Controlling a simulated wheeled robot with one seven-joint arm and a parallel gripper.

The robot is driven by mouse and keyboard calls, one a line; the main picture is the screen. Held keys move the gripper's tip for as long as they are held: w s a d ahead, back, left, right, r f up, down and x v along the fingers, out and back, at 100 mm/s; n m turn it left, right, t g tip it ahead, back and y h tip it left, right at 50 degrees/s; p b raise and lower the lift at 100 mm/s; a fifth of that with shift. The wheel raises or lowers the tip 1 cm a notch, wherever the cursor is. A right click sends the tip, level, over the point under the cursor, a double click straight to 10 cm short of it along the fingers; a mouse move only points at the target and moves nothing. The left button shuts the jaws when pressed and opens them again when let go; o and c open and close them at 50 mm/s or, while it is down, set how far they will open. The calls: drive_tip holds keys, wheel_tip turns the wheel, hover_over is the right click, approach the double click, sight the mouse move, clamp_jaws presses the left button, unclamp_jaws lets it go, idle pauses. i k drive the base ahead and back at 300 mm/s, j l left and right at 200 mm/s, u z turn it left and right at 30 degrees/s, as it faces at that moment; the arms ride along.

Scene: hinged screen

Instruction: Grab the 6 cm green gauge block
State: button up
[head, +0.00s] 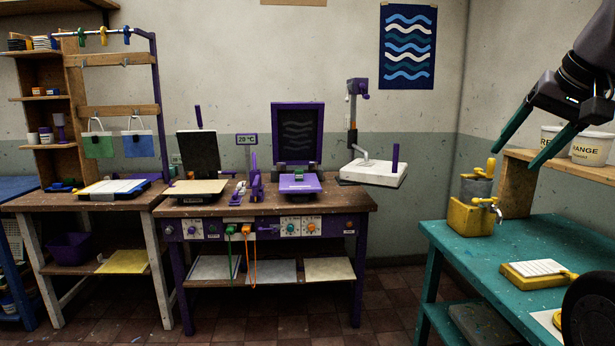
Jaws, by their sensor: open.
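A small green block (298,174) appears to sit on the purple base (299,183) of the hinged screen (298,134), on the middle workbench. It is too small to read its size. The dark screen in its purple frame stands raised behind it. My gripper (517,154) is at the upper right, high above the teal table and far to the right of the block. Its two teal fingers are spread apart with nothing between them.
The brown workbench (340,199) also holds a purple clamp-like tool (256,178), a white-based stand (374,172) and another raised dark panel (198,153). The teal table (480,262) at right carries a yellow tapped container (470,217). Open tiled floor (392,300) lies between.

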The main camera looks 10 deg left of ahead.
sight(299, 173)
drive_tip(key=i+j, duration=0.25)
drive_tip(key=j, duration=0.3)
drive_tip(key=i+j, duration=0.3)
drive_tip(key=j, duration=0.2)
drive_tip(key=i+j, duration=0.25)
drive_tip(key=j, duration=0.3)
drive_tip(key=i+j+z, duration=0.1)
drive_tip(key=i+j, duration=0.2)
drive_tip(key=j, duration=0.2)
drive_tip(key=i+j, duration=0.25)
drive_tip(key=j, duration=0.3)
drive_tip(key=i+j, duration=0.25)
drive_tip(key=j, duration=0.3)
drive_tip(key=i+j, duration=0.25)
drive_tip(key=j, duration=0.3)
drive_tip(key=i+j, duration=0.25)
drive_tip(key=j, duration=0.3)
drive_tip(key=z, duration=0.05)
